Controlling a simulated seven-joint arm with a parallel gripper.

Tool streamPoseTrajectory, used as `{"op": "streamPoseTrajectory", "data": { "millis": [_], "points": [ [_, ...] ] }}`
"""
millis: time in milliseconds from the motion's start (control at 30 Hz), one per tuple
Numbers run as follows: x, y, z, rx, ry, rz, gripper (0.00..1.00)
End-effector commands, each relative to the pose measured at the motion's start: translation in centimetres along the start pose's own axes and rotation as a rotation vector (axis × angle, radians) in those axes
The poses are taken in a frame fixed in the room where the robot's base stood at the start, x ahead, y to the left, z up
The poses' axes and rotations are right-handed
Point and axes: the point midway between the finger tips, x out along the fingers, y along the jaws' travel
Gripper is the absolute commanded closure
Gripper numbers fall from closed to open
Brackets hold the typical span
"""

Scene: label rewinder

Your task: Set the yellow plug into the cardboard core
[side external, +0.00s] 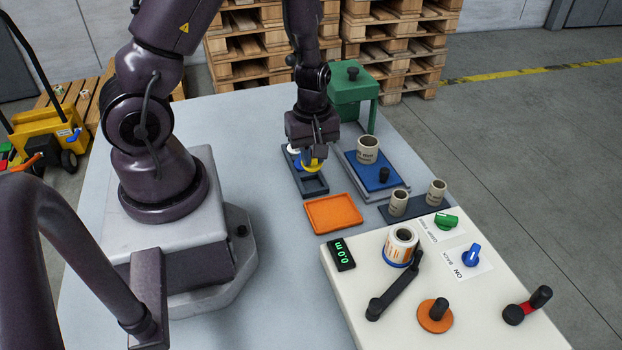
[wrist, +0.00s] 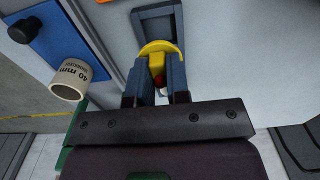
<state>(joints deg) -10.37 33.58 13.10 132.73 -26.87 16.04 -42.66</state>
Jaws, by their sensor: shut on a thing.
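The yellow plug (side external: 312,165) is held between the fingers of my gripper (side external: 314,152), over the dark compartment tray (side external: 315,187). In the wrist view the fingers (wrist: 157,68) are shut on the yellow plug (wrist: 161,48), and its round flange shows beyond their tips. I cannot tell whether it is clear of the tray. A cardboard core (side external: 367,150) stands upright on a blue plate (side external: 376,175), to the right of my gripper. In the wrist view this core (wrist: 70,78) reads "40 mm" and stands left of the fingers, apart from the plug.
Two more cores (side external: 398,203) (side external: 436,192) stand on a dark rack, right. An orange tray (side external: 333,213) lies in front. A black knob (side external: 384,175) stands by the core. A green stand (side external: 354,95) is behind. The cream rewinder (side external: 450,290) fills the front right.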

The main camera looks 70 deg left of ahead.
Motion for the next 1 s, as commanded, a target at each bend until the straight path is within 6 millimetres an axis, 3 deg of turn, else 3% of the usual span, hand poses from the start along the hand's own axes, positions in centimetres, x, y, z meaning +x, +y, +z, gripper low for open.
{"op": "streamPoseTrajectory", "data": {
  "millis": [533,667,767,1000],
  "points": [
    [-0.6,0.4,-0.1,0.007,0.000,0.000,0.97],
    [-0.9,3.2,-0.9,0.034,0.001,0.004,0.97],
    [-1.7,6.4,-1.7,0.053,0.002,0.005,0.97],
    [-4.8,12.8,-3.1,0.051,0.000,0.003,0.97]
  ]
}}
